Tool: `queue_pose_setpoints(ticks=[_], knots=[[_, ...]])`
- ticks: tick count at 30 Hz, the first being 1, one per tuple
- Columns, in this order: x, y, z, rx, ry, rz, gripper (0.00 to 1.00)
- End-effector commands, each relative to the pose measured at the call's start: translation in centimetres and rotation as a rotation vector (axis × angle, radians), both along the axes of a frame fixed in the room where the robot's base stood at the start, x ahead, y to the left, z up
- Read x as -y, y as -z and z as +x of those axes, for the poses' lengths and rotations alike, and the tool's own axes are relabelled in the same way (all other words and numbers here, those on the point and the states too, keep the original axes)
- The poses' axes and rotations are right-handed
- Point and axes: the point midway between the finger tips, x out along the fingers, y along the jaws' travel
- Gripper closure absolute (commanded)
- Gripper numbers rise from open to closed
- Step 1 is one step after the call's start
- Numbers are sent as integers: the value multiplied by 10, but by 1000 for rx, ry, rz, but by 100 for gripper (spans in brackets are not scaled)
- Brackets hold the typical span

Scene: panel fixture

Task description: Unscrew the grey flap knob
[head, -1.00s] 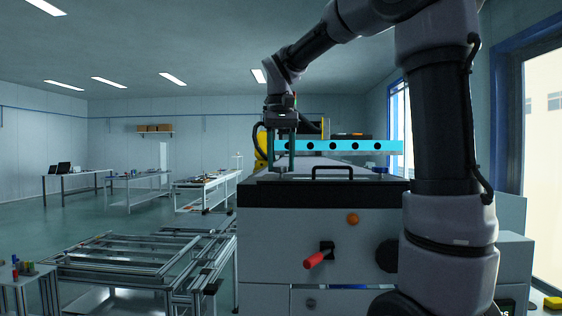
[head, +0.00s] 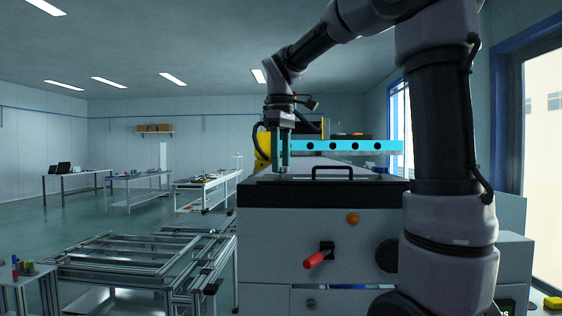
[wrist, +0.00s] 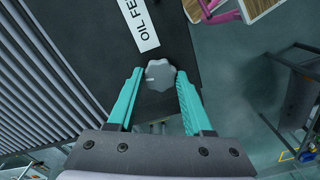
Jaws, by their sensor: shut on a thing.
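In the head view my gripper (head: 280,168) points straight down at the left part of the panel fixture's dark top (head: 320,192). The knob is too small or hidden to make out there.
A black handle (head: 333,169) stands on the fixture's top, right of my gripper. A cyan bar with holes (head: 345,147) is behind. A red-handled lever (head: 315,260) sticks out of the front. A grey ribbed surface (wrist: 50,85) lies left in the wrist view.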

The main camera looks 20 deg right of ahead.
Motion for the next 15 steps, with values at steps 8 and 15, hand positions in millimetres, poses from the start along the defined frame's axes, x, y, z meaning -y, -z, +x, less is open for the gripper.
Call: queue_pose_setpoints(ticks=[8,15], knots=[[0,-1,1,4,-237,-1,100],[0,-1,1,4,-387,-1,100]])
